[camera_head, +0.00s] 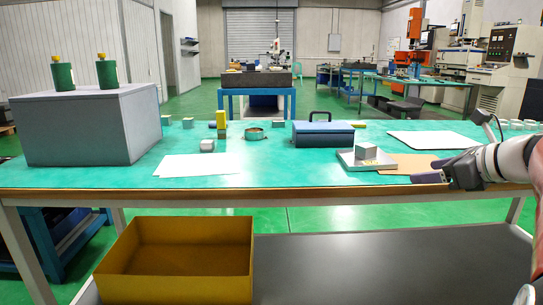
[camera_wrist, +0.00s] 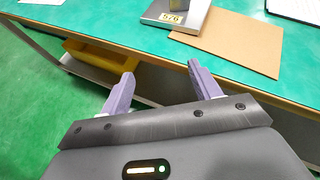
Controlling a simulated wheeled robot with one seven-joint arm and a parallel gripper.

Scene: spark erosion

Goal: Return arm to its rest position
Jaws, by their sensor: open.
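My gripper (camera_head: 433,171) is at the right in the head view, by the front edge of the green-topped workbench (camera_head: 270,165). In the wrist view my gripper (camera_wrist: 160,82) shows two purple fingers spread apart with nothing between them. Beyond the fingers are the bench edge and the green floor. My arm comes in from the right side of the head view.
A metal tray (camera_head: 348,163) with a grey block (camera_head: 366,151) lies left of my gripper, beside a brown sheet (camera_head: 405,164). A blue toolbox (camera_head: 322,135) stands behind. A large grey box (camera_head: 75,128) bears two green canisters. A yellow bin (camera_head: 178,275) sits below.

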